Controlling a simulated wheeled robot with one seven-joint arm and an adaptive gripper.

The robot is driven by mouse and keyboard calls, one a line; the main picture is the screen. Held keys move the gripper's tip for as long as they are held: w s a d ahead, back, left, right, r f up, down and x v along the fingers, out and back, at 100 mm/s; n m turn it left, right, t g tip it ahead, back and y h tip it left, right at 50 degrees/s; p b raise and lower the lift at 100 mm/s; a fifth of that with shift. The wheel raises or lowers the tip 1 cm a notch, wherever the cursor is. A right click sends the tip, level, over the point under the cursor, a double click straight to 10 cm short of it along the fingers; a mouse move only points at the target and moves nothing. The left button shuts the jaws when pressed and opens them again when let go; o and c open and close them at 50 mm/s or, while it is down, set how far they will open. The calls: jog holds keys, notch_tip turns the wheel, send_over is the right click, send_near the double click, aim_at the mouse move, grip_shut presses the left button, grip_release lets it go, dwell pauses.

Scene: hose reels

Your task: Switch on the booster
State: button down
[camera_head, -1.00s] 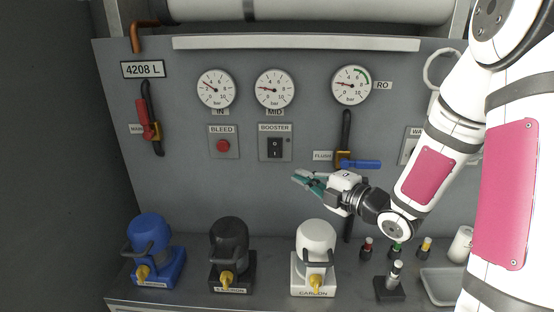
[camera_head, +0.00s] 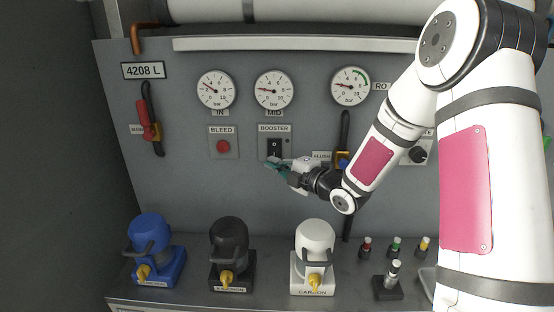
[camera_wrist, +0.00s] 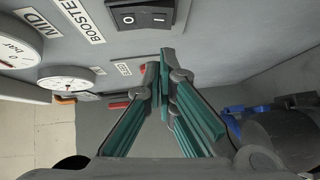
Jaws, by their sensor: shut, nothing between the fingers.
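The booster switch (camera_head: 274,147) is a black rocker on a grey plate under the BOOSTER label, in the middle of the panel. It also shows at the top of the wrist view (camera_wrist: 140,15), with its O and I marks visible. My gripper (camera_head: 272,163) has green fingers that are shut and empty. The fingertips overlap the lower part of the booster plate in the head view. In the wrist view the tips lie just below the rocker; I cannot tell whether they touch it.
The red BLEED button (camera_head: 223,146) is left of the booster. The FLUSH valve (camera_head: 344,158) is behind my arm on the right. Three gauges (camera_head: 274,90) sit above. Blue, black and white filter housings (camera_head: 315,238) stand on the bench below.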

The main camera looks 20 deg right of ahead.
aim_at(274, 149)
jog(key=shift+w+d+f, duration=0.1)
jog(key=shift+w+d, duration=0.15)
jog(key=shift+w, duration=0.4)
jog(key=shift+w+d+f, duration=0.1)
jog(key=shift+w+d, duration=0.15)
jog(key=shift+w, duration=0.35)
